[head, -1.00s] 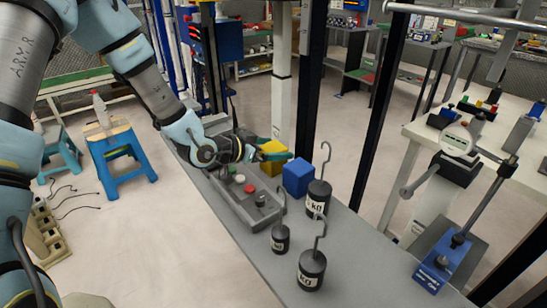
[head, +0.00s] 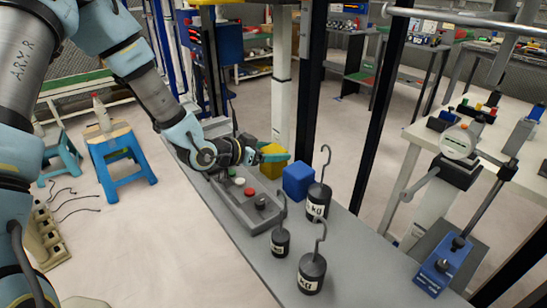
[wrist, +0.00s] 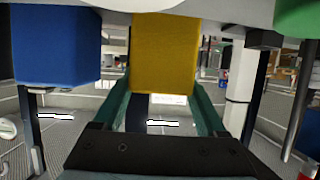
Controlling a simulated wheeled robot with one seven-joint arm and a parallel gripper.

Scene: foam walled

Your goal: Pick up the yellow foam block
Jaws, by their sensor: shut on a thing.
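The yellow foam block (head: 272,152) is at the far part of the grey bench, partly hidden by my gripper in the head view. In the wrist view the yellow foam block (wrist: 165,55) fills the top middle, between the two green fingers. My gripper (head: 276,158) is shut on it; its fingers also show in the wrist view (wrist: 165,100). A blue block (head: 298,181) stands just right of it, apart from the fingers, and shows at the left of the wrist view. Whether the yellow block touches the bench cannot be told.
The grey bench (head: 345,254) also holds a grey box with round buttons (head: 243,208) in front of my gripper. Several black hooked weights (head: 317,200) stand to the right. A dark upright post (head: 313,90) rises behind the blue block.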

